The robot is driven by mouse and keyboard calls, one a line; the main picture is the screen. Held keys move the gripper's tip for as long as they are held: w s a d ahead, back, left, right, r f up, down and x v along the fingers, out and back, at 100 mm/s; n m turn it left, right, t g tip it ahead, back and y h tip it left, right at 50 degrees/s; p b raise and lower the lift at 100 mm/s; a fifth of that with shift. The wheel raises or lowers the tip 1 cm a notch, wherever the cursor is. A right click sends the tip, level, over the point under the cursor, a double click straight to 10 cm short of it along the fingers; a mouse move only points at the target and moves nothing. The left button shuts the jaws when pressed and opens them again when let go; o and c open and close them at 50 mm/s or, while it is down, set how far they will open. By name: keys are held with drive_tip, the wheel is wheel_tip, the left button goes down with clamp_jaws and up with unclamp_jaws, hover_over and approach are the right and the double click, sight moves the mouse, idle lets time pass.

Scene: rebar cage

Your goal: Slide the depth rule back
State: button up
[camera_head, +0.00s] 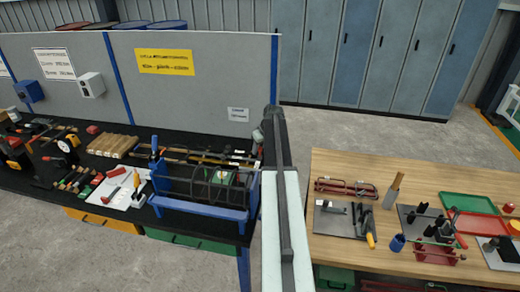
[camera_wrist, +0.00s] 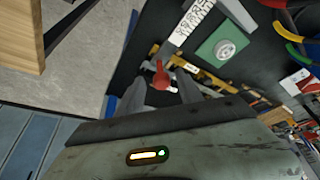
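I cannot tell for certain which thing is the depth rule. A white strip with dark marks (camera_wrist: 192,20) lies at the top of the wrist view, beside a green plate with a pale round disc (camera_wrist: 225,48). My gripper (camera_wrist: 160,82) is open, its grey fingers spread on either side of a red knob (camera_wrist: 160,74). The knob sits by a yellow bar (camera_wrist: 196,68); I see no clear contact with the fingers. In the head view a blue frame (camera_head: 200,207) holds a dark rebar cage (camera_head: 207,190). My arm hides the bench's right end there.
The black bench (camera_head: 100,165) carries tools, wooden strips (camera_head: 112,146) and a white sheet (camera_head: 112,190). A grey partition (camera_head: 210,75) stands behind it. A wooden table (camera_head: 400,165) with trays and tools stands at right. Grey floor lies in front of the bench.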

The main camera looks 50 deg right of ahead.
drive_tip(key=p+v, duration=0.7)
drive_tip(key=shift+s+r, duration=0.2)
drive_tip(key=shift+r, duration=0.15)
